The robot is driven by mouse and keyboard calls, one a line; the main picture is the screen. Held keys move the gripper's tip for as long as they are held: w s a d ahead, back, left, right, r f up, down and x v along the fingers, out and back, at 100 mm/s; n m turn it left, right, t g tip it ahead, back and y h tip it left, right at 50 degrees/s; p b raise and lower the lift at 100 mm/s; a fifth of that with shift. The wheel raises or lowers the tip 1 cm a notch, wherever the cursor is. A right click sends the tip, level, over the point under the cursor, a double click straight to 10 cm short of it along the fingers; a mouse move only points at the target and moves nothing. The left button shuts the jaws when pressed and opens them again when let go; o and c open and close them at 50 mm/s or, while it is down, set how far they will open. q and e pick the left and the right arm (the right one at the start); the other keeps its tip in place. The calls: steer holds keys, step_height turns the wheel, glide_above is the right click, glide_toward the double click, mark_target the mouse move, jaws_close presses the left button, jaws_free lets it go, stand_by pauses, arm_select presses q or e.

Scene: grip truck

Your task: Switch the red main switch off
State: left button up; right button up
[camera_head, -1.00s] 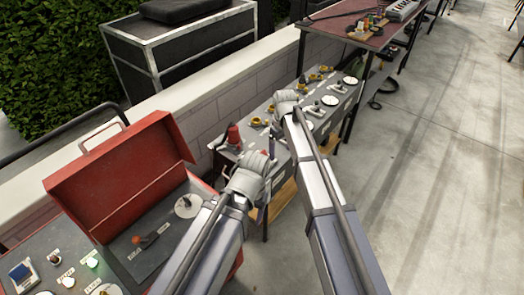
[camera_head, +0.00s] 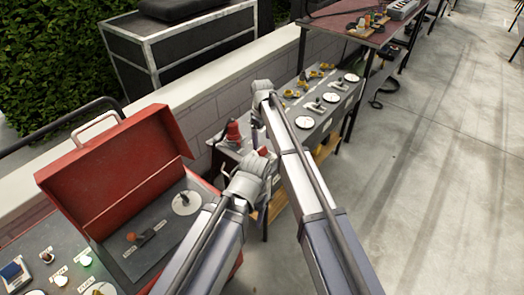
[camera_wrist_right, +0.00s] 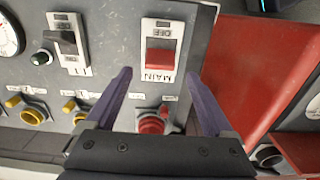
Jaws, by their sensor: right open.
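The red main switch (camera_wrist_right: 160,57) is a red rocker on a white plate in the right wrist view. Its plate carries upside-down lettering, OFF above the rocker and MAIN below it. I cannot tell which way the rocker is set. My right gripper (camera_wrist_right: 157,75) is open, one finger on each side of the lower plate, empty. Contact with the switch or panel cannot be told. In the head view the right arm's end (camera_head: 262,88) is over the bench and I cannot make out the switch. My left arm's end (camera_head: 248,172) is nearer; its jaws are unclear.
A red surface (camera_wrist_right: 245,70) stands right of the panel. An open red case (camera_head: 115,165) is at left in the head view. Open floor (camera_head: 420,190) lies right.

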mark_target(262, 148)
step_height(262, 148, down, 4)
steer(key=b, duration=0.3)
steer(key=shift+f, duration=0.15)
steer(key=shift+c, duration=0.2)
steer(key=c, duration=1.3)
